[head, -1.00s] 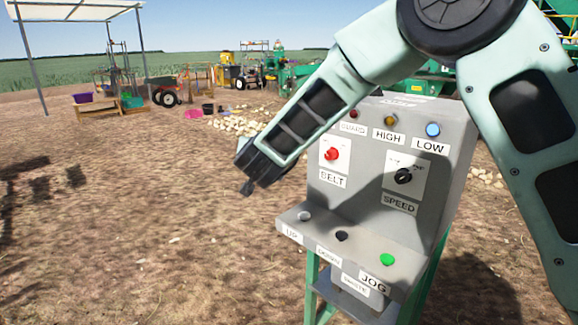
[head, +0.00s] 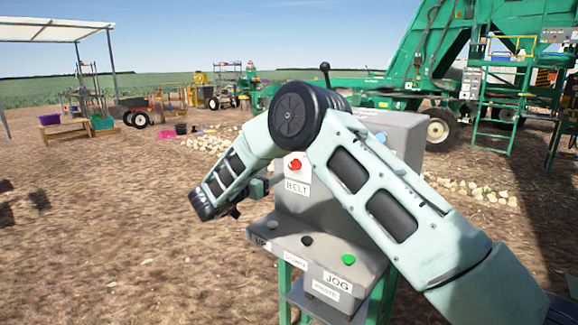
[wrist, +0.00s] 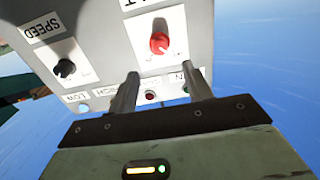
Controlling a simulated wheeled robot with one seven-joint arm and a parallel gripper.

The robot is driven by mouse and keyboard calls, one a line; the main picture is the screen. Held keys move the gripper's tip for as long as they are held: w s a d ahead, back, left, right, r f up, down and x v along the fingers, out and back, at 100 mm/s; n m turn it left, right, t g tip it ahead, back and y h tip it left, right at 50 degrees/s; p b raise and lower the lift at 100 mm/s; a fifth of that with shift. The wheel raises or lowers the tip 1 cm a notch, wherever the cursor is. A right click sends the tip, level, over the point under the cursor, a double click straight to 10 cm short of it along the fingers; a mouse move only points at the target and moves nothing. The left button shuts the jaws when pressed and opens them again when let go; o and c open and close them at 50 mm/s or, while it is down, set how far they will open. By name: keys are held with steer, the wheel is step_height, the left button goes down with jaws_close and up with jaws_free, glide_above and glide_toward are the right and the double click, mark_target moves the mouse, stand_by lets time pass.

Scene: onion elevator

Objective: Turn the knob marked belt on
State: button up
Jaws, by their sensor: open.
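No contact with the knob shows. In the head view my arm hides much of the panel's right part, and my gripper is partly hidden at the box's left side.
The black speed knob (wrist: 64,69) is beside the belt knob in the wrist view. Open dirt lies left of the box.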

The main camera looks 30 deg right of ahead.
mark_target(291, 166)
steer(key=p+x, duration=0.1)
steer(key=x, duration=0.9)
steer(key=shift+d, duration=0.15)
steer(key=c, duration=1)
